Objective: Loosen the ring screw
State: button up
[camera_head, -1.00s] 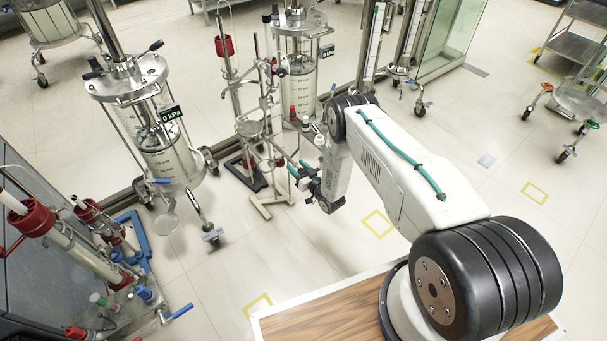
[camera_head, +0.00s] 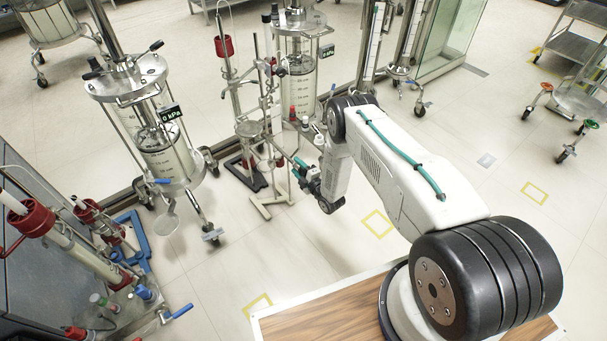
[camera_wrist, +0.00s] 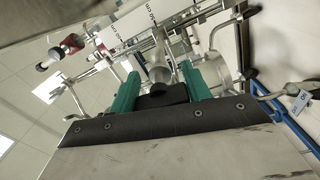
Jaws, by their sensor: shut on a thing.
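My gripper (camera_head: 300,166) is at the slim lab stand (camera_head: 262,150) in the middle of the head view, its green fingers pointing left toward the stand's lower part. In the wrist view, the two green fingers (camera_wrist: 160,72) stand either side of a small grey rounded metal piece, which I take to be the ring screw (camera_wrist: 159,74). The fingers are shut on it. Behind it are metal rods and clamps of the stand. In the head view the screw is too small to make out, and the exact finger contact is hard to see.
A large glass column with a 0 kPa display (camera_head: 170,114) stands left of the stand. Another column (camera_head: 297,85) stands close behind it. Red-capped columns (camera_head: 38,217) fill the lower left. Open floor (camera_head: 320,245) lies in front of the stand.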

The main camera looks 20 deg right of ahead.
jog(key=v, duration=0.7)
dwell(0.3)
dwell(0.3)
